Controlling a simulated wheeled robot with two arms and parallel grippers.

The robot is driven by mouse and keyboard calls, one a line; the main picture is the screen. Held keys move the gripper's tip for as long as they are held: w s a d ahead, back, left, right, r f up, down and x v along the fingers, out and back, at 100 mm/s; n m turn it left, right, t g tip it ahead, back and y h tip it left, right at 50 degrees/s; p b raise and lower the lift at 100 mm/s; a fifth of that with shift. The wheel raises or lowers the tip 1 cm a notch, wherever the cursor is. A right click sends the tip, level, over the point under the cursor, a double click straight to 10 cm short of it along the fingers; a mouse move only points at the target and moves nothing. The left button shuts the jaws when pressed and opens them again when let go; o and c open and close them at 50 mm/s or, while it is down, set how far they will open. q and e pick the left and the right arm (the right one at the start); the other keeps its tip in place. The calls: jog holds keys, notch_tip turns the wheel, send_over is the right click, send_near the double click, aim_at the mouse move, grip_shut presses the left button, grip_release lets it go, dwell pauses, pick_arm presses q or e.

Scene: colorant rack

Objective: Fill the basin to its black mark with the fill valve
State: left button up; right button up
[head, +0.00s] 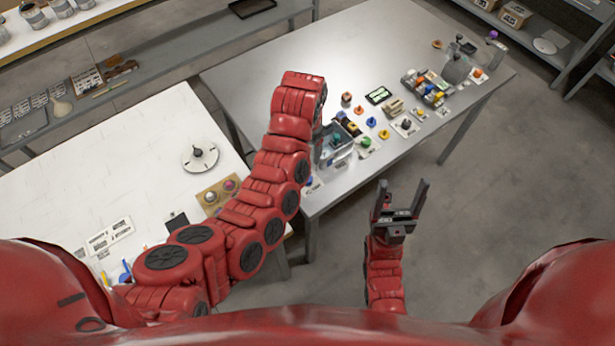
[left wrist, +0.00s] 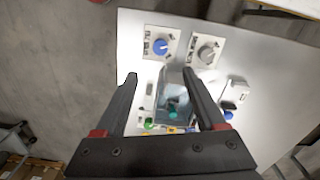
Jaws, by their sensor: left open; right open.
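A clear-walled basin (head: 340,158) stands near the front left end of the grey table, with a teal thing inside. It also shows in the left wrist view (left wrist: 172,112), below and between my left fingers. Its black mark and water level cannot be made out. A blue knob (left wrist: 160,46) and a grey knob (left wrist: 206,52) sit on pale plates beside the basin; I cannot tell which is the fill valve. My left gripper (left wrist: 160,76) is open and empty above the basin; my arm mostly hides it in the head view. My right gripper (head: 403,190) is open and empty, off the table's front edge.
A green knob (head: 366,142), several colored pieces and a filled tray (head: 427,103) spread along the grey table (head: 262,70). A grey vessel (head: 456,70) stands at its far right. A white table (head: 140,150) lies to the left. The grey table's back left is clear.

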pick_arm(q)
notch_tip(320, 180, down, 7)
jog(key=b, duration=0.5)
jog(key=shift+f, duration=0.1)
notch_tip(320, 180, down, 5)
jog(key=p, duration=0.2)
jog(key=shift+p, duration=0.35)
jog(key=shift+f, duration=1.4)
grip_shut()
jog(key=n+b, duration=0.1)
jog(key=b, duration=0.1)
jog(key=n+b, duration=0.2)
jog(key=shift+f, duration=0.3)
jog(key=shift+r+n+b, duration=0.15)
jog(key=shift+n+b, duration=0.3)
jog(key=shift+n, duration=0.05)
jog(key=shift+r, duration=0.15)
